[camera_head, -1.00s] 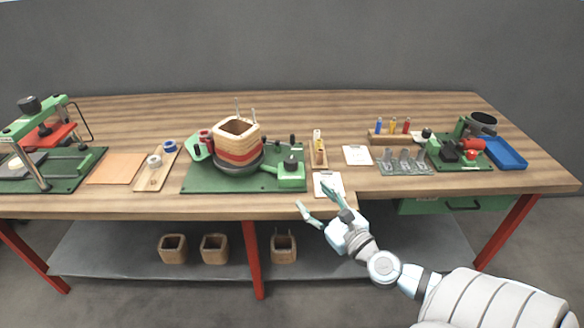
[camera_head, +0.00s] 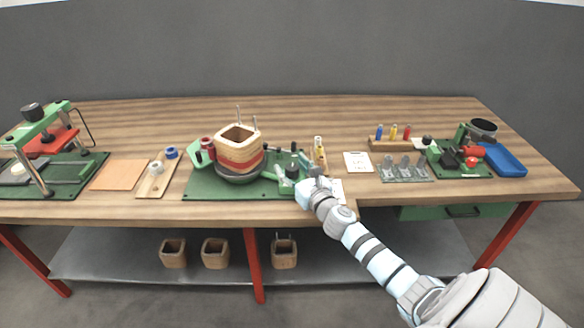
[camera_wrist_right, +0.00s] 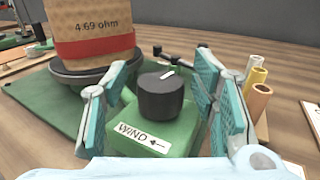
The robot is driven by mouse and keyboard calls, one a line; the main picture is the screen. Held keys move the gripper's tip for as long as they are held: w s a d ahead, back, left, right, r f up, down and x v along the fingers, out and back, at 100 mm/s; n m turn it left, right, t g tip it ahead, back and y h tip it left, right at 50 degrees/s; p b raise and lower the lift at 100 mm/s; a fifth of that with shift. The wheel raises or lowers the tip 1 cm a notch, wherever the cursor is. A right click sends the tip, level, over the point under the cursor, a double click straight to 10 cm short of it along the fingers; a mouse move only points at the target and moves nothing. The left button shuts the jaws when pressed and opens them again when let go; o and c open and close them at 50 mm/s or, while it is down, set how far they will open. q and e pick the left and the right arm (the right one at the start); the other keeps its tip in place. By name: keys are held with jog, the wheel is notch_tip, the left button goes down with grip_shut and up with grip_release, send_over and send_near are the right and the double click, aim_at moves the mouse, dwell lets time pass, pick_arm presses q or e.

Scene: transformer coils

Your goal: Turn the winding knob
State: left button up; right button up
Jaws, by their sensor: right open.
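The winding knob (camera_wrist_right: 160,95) is a black ribbed cylinder with a white pointer mark. It stands on a green block labelled "WIND" (camera_wrist_right: 150,138) in the right wrist view. My right gripper (camera_wrist_right: 165,88) is open, with one finger on each side of the knob and visible gaps to it. In the head view my right gripper (camera_head: 300,178) is over the right end of the winder's green base (camera_head: 210,189) and hides most of the knob. A wooden coil former (camera_head: 239,145) with a red band sits on the winder's dark round plate. My left gripper is out of view.
Right of the gripper stand several coloured tubes (camera_wrist_right: 256,85) on a small wooden holder. The coil former, labelled "4.69 ohm", stands close at the left. A paper card (camera_head: 358,162) lies further right. The table's back is clear.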

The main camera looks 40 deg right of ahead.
jog(key=c, duration=1)
jog(key=shift+a, duration=0.1)
jog(key=shift+c, duration=0.9)
